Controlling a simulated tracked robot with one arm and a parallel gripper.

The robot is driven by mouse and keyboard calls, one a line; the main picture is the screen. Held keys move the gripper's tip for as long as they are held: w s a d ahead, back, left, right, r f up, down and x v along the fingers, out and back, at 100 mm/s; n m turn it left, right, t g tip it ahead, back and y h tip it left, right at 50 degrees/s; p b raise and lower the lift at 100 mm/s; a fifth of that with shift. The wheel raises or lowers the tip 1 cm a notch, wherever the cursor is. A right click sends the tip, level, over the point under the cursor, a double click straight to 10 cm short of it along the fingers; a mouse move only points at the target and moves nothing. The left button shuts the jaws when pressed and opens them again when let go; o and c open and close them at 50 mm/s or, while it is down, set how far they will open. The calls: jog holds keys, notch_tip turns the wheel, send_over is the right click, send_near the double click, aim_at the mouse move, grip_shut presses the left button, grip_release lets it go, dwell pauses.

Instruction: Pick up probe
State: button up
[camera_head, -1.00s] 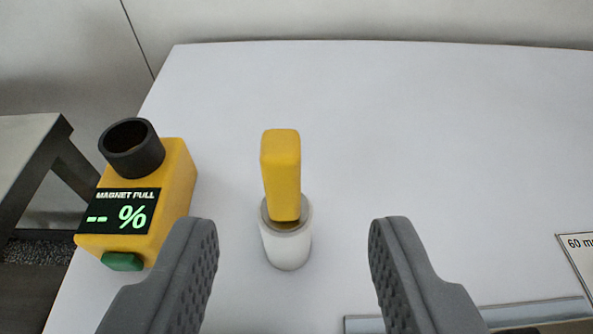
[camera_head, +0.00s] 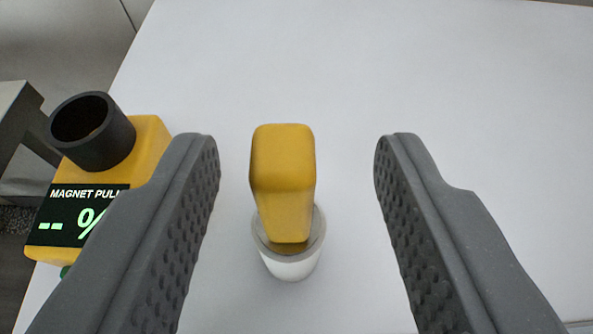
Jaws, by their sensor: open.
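The probe (camera_head: 283,180) shows as an upright yellow block-shaped handle. Its lower end is in a white round holder (camera_head: 290,268) with a grey rim, so that end is hidden. My gripper (camera_head: 297,140) is open, with one dark grey ridged finger on each side of the yellow handle. There is a clear gap on both sides, and neither finger appears to touch it. The handle is a little nearer to the left finger.
A yellow meter (camera_head: 150,150) with a black round cup on top and a display reading "MAGNET PULL -- %" stands at the left, partly behind my left finger. The white table (camera_head: 400,60) is clear behind and to the right. A grey stand (camera_head: 15,125) is at the far left.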

aim_at(285, 133)
jog(key=shift+f+x, duration=0.25)
jog(key=shift+x, duration=1.1)
jog(key=shift+w+a+f+p, duration=0.1)
jog(key=shift+w+p, duration=0.2)
jog(key=shift+w, duration=0.25)
jog(key=shift+w+a+f, duration=0.1)
jog(key=shift+w+f, duration=0.05)
jog(key=shift+w, duration=0.05)
jog(key=shift+w+f, duration=0.1)
grip_shut()
